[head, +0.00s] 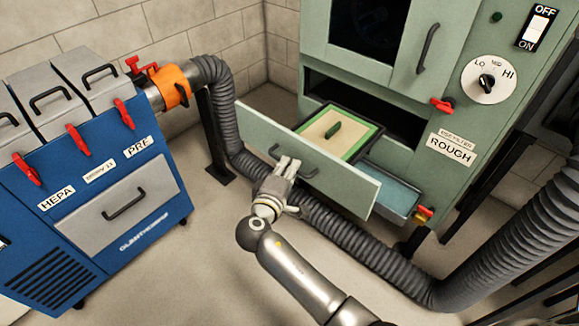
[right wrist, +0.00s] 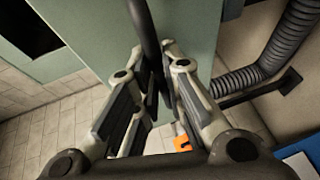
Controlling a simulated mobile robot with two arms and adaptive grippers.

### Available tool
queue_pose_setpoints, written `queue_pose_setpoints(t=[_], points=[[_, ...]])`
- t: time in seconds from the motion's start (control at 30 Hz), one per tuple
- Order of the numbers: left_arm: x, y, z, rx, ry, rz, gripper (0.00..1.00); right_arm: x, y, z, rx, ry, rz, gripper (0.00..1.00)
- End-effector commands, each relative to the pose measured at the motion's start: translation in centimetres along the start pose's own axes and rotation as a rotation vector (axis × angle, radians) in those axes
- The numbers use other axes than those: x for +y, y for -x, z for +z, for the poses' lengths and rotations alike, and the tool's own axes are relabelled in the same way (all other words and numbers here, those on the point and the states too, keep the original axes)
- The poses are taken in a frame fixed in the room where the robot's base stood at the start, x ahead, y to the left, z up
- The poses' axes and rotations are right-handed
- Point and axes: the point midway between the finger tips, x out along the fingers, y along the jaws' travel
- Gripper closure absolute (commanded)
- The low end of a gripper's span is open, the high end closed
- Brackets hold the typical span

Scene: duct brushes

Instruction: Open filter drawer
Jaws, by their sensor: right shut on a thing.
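The filter drawer (head: 345,188) of the green cabinet (head: 455,115) stands pulled out, with a gap between its pale green front and the cabinet. A green-rimmed cream filter (head: 352,140) with a small green grip shows behind the front. My right gripper (head: 287,168) is at the drawer front, shut on the dark bar handle (head: 308,174). In the right wrist view, the handle (right wrist: 147,35) runs between the fingers of the right gripper (right wrist: 158,80), in front of the green drawer front (right wrist: 188,40). The fingers partly hide the handle. My left gripper is not in view.
A blue filter unit (head: 100,200) with red latches stands at the left. A grey ribbed hose (head: 340,235) runs from its orange collar (head: 172,86) across the floor below the drawer. A blue-lined tray (head: 392,190) sticks out low at the cabinet. Floor is clear at lower left-centre.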

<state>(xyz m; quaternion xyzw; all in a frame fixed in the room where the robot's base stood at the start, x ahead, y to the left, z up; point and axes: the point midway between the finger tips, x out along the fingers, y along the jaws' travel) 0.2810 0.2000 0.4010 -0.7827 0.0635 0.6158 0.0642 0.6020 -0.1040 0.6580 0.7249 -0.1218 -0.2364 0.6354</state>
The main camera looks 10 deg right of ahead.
Motion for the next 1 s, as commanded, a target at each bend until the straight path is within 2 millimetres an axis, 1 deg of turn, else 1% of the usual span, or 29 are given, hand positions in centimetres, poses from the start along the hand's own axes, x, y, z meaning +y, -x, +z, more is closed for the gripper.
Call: queue_pose_setpoints(t=[0.1,0.13,0.27,0.3,0.57,0.67,0.77,0.9,1.0], points=[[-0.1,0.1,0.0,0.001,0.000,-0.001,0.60,-0.1,0.0,0.1,-0.002,0.001,-0.002,1.00],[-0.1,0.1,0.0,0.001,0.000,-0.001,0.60,-0.1,0.0,0.1,-0.002,0.001,-0.002,0.86],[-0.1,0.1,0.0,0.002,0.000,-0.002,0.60,-0.1,0.0,0.1,-0.001,0.001,-0.001,0.69],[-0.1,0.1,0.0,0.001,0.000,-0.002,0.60,-0.1,0.0,0.1,-0.001,0.001,-0.001,0.68],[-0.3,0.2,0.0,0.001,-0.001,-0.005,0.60,0.0,0.0,0.0,0.000,0.001,0.000,0.68],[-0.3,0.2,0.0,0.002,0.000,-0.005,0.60,-0.1,0.6,0.0,0.000,0.001,-0.002,0.68],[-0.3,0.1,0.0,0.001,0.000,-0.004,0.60,-0.1,2.0,0.0,0.002,0.000,-0.002,0.68],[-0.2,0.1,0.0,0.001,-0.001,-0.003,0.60,-0.2,4.5,0.0,0.001,0.000,-0.003,0.68],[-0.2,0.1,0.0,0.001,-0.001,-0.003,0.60,-0.1,6.0,0.0,0.000,0.001,-0.003,0.68]])
